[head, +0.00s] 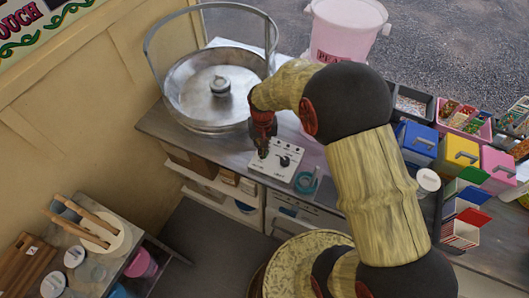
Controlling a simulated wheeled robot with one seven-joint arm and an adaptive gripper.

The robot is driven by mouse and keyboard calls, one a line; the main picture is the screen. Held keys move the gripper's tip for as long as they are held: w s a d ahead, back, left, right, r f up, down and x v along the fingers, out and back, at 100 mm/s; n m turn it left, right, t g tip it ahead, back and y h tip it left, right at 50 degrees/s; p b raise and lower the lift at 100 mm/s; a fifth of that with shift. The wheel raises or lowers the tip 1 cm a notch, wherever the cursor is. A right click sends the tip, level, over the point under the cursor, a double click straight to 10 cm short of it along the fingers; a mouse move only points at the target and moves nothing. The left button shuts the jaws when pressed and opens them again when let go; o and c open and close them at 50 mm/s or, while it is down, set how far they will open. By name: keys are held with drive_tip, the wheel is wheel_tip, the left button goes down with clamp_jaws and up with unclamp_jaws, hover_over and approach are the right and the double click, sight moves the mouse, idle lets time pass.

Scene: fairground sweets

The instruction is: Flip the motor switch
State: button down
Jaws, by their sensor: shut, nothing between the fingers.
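A pale control box (278,163) lies on the counter below and right of the round metal floss machine (213,92). It carries a black knob (284,160) and small markings too small to read. My gripper (262,152) is shut and empty, pointing down at the left part of the box. The fingertips are at or just above its surface; I cannot tell whether they touch it. The motor switch itself is not clearly seen, and the gripper covers part of the box's left side.
A teal coil (306,182) lies just right of the box. A pink bucket (345,25) stands behind my arm. Colored boxes (458,152) and sweet trays (465,117) fill the right counter. A hoop rises over the metal machine. A side table (85,262) with wooden sticks stands lower left.

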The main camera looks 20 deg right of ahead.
drive_tip(key=shift+f, duration=0.45)
idle(0.4)
drive_tip(key=shift+r+p, duration=2.15)
drive_tip(key=shift+r, duration=1.4)
